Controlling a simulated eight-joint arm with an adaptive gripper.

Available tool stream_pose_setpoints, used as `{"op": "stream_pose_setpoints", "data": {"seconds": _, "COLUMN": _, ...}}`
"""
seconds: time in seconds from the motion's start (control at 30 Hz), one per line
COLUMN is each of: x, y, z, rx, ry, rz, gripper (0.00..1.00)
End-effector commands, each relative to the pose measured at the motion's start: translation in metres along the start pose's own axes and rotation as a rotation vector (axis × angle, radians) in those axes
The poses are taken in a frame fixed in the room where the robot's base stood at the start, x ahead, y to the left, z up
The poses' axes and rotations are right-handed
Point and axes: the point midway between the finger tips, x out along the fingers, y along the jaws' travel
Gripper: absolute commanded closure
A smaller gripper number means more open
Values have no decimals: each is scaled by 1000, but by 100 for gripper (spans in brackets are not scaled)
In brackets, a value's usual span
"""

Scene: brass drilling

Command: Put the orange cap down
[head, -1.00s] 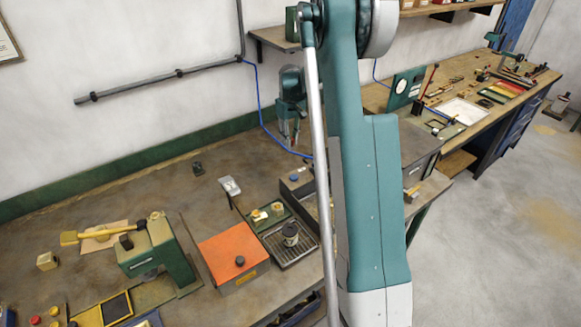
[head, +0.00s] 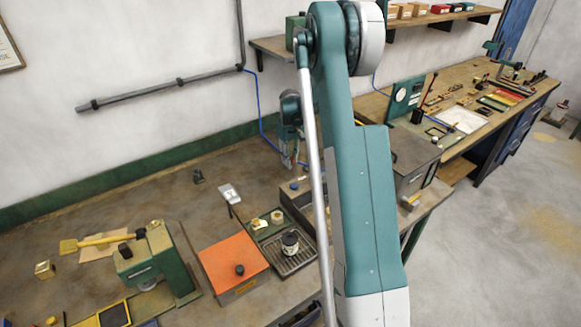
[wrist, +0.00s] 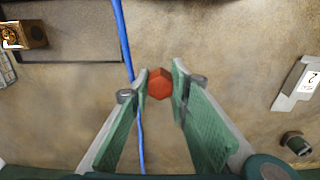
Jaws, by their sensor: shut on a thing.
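The orange cap (wrist: 160,84) is a small red-orange hexagonal piece in the wrist view. It sits between the two fingertips of my gripper (wrist: 160,80), which is shut on it. The worktop lies below the cap; I cannot tell how far. In the head view my gripper (head: 291,155) hangs pointing down near the back of the bench, partly beside my arm. The cap is too small to make out there.
A blue cable (wrist: 126,45) runs across the worktop under my gripper. A brass block (wrist: 24,35) is at the left, a white card (wrist: 298,84) and dark cylinder (wrist: 296,143) at the right. An orange-topped box (head: 232,258) and green press (head: 155,265) stand toward the front.

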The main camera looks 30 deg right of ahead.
Motion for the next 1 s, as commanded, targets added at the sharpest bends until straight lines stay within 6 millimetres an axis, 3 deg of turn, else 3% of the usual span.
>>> {"op": "stream_pose_setpoints", "data": {"seconds": 0.43, "x": 34, "y": 0, "z": 0, "rx": 0, "ry": 0, "rz": 0, "gripper": 93}}
{"op": "stream_pose_setpoints", "data": {"seconds": 0.93, "x": 41, "y": 0, "z": 0, "rx": 0, "ry": 0, "rz": 0, "gripper": 93}}
{"op": "stream_pose_setpoints", "data": {"seconds": 0.97, "x": 41, "y": 0, "z": 0, "rx": 0, "ry": 0, "rz": 0, "gripper": 80}}
{"op": "stream_pose_setpoints", "data": {"seconds": 1.0, "x": 40, "y": 0, "z": 0, "rx": 0, "ry": 0, "rz": 0, "gripper": 74}}
